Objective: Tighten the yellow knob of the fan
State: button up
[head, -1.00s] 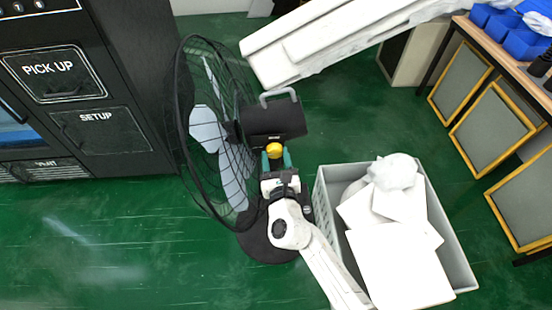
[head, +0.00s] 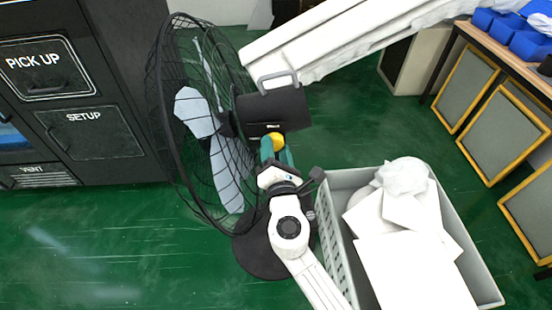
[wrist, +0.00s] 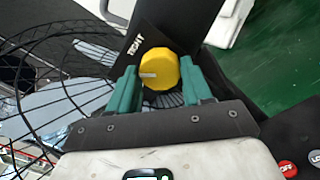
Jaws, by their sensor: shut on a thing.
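The fan (head: 205,120) stands on the green floor with its round cage facing left and a black motor housing (head: 272,108) behind it. The yellow knob (head: 278,140) is at the lower side of the housing. It also shows in the wrist view (wrist: 160,70), with a pale mark on its left part. My gripper (head: 273,152) is at the knob from below. In the wrist view its two green fingers (wrist: 160,85) stand on either side of the knob and are shut on it. The far side of the knob is hidden.
A grey crate (head: 335,225) with white pieces stands close to the right of my arm. A black vending machine (head: 85,95) is at the left. A wooden table (head: 520,70) and yellow-framed panels (head: 495,135) are at the right. Green floor is free at the lower left.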

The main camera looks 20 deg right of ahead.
jog(key=m+b, duration=0.1)
jog(key=m, duration=0.1)
jog(key=m+b, duration=0.1)
jog(key=b, duration=0.1)
jog(key=m+b, duration=0.2)
jog(key=shift+f+m, duration=0.25)
jog(key=shift+m, duration=0.05)
jog(key=shift+r+m+h+b, duration=0.15)
jog(key=shift+m+h+b, duration=0.15)
jog(key=shift+m+b, duration=0.75)
jog(key=shift+m, duration=0.35)
jog(key=o, duration=1)
jog(key=shift+o, duration=0.2)
jog(key=v, duration=1)
jog(key=shift+s, duration=0.4)
